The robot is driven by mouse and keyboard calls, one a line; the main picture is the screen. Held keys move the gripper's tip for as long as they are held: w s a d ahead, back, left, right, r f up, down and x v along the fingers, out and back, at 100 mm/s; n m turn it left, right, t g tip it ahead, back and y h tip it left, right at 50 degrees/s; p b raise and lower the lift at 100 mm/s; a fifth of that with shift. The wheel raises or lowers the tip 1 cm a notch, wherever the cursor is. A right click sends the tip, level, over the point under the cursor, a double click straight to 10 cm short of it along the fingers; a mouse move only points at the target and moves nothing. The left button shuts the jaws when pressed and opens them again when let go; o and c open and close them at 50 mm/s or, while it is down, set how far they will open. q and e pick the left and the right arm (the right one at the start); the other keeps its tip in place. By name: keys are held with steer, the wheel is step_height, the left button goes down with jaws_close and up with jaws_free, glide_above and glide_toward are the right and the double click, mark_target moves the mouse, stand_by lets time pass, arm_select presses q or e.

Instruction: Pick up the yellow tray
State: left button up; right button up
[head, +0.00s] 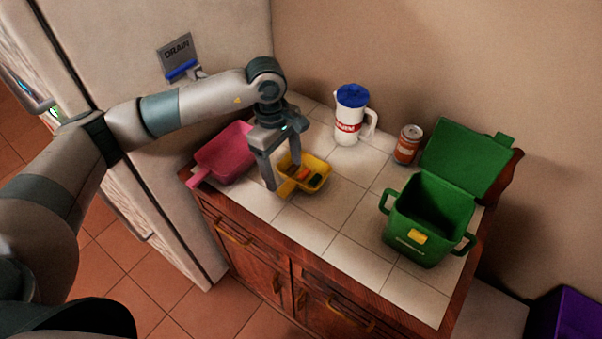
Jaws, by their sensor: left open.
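The yellow tray (323,163) sits on the tiled counter, left of its middle, with a short handle toward the front edge. Several small dark, green and orange items lie in it. My left gripper (282,178) points down at the tray's left side. It is open, and one finger hangs in front of the tray's left edge while the other is over the tray. I cannot tell whether the fingers touch it. My right gripper is not in view.
A pink tray (224,155) lies close on the left. A white jug with a blue lid (348,130) and an orange can (408,144) stand at the back. A green bin (408,222) with a raised lid stands on the right. The front middle counter is clear.

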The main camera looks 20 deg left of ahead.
mark_target(287, 186)
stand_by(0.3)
arm_select(q)
steer(key=shift+f+p, duration=0.45)
steer(key=shift+p, duration=0.3)
steer(key=shift+s+d+f+p, duration=0.15)
steer(key=shift+d+f+p, duration=0.05)
steer(key=shift+f+p, duration=0.5)
step_height(287, 186, down, 2)
steer(key=shift+d+f+p, duration=0.1)
steer(key=shift+p, duration=0.4)
steer(key=shift+f, duration=0.35)
steer(key=c, duration=1.2)
